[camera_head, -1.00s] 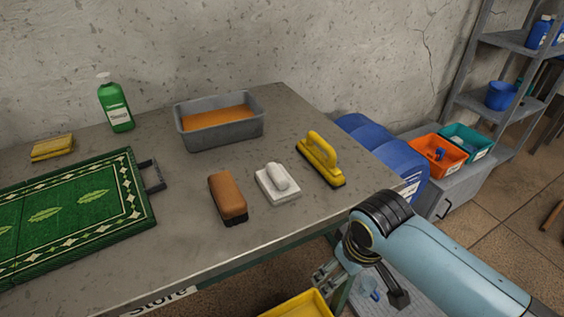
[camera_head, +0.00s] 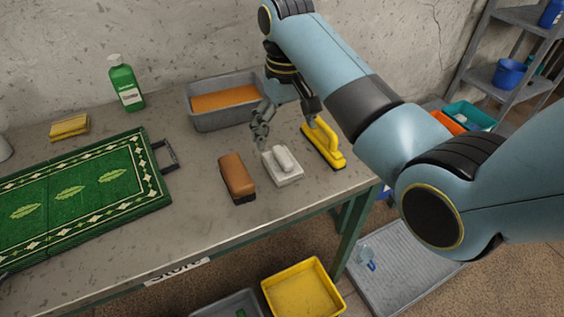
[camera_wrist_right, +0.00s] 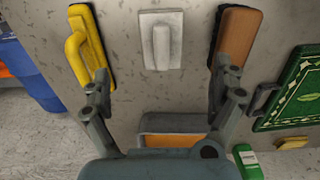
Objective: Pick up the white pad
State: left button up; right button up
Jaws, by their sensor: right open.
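The white pad (camera_head: 282,168), a flat white block with a rounded handle on top, lies on the grey table between a brown brush (camera_head: 237,177) and a yellow-handled brush (camera_head: 323,146). My right gripper (camera_head: 288,130) is open and empty above the table, just behind the pad in the head view. In the right wrist view the pad (camera_wrist_right: 161,40) lies ahead of the spread fingers (camera_wrist_right: 163,82), roughly centred between them and apart from both. My left gripper is not in view.
A grey tub of orange liquid (camera_head: 205,122) stands behind the pad. A green rug (camera_head: 100,188), a green bottle (camera_head: 126,84) and yellow sponges (camera_head: 70,127) are to the left. A yellow bin (camera_head: 303,290) is below the table's front edge.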

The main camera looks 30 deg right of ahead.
aim_at(282, 154)
jog(key=shift+w+a+r, duration=0.15)
jog(key=shift+w, duration=0.4)
notch_tip(282, 154, down, 5)
jog(key=shift+f, duration=0.15)
notch_tip(282, 154, down, 5)
jog(key=shift+s+f, duration=0.1)
jog(key=shift+s, duration=0.05)
jog(key=shift+c, duration=0.2)
jog(key=c, duration=1.3)
jog(key=shift+o, duration=0.2)
jog(key=shift+r, duration=0.2)
